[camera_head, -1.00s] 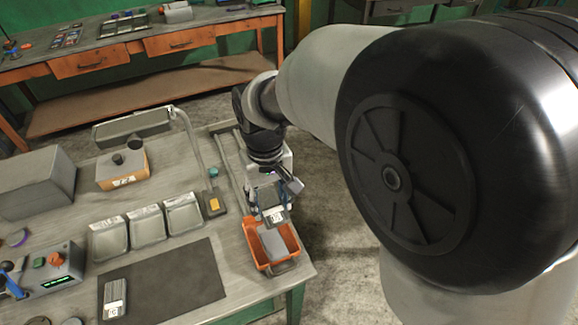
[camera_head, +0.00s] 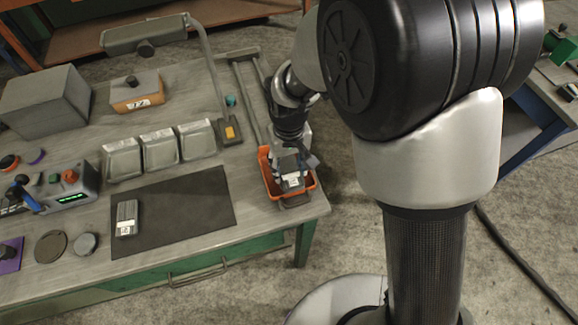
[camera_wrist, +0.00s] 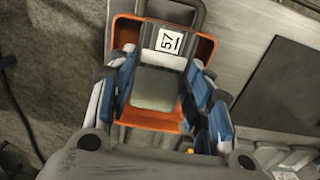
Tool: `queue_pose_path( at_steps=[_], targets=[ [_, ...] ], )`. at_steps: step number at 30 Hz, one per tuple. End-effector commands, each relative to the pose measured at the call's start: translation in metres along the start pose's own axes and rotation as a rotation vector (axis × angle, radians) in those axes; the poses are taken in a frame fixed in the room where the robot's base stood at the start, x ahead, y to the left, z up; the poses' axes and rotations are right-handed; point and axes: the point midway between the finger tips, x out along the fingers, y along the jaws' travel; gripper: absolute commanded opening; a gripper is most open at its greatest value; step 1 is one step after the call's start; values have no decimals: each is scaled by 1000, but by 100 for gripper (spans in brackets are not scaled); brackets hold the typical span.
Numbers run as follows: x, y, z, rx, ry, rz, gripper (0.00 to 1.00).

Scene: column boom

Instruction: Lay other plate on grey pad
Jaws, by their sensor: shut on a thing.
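The plate (camera_wrist: 156,90) is a grey block with a white label reading 57, in the orange bin (camera_wrist: 206,48). My gripper (camera_wrist: 165,78) is shut on it, with its blue-padded fingers along both sides. In the head view, my gripper (camera_head: 291,172) reaches down into the orange bin (camera_head: 266,172) at the table's right end, hiding most of the plate. The dark grey pad (camera_head: 185,210) lies flat to the left of the bin. Another plate (camera_head: 126,218), also grey with a white label, lies on the pad's left part.
Several metal trays (camera_head: 160,150) stand behind the pad. A lamp (camera_head: 145,33) arches over the table, its post near the bin. A control box (camera_head: 72,187) and round discs (camera_head: 51,246) are to the left. The pad's middle and right are clear.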

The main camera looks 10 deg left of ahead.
Motion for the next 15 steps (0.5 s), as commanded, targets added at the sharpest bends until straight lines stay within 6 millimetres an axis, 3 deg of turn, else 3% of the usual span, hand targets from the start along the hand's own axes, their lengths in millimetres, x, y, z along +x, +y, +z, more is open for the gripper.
queue_pose_path(
  at_steps=[15],
  targets=[
    [8, 0, -1, 0, 3, 0, 0]
  ],
)
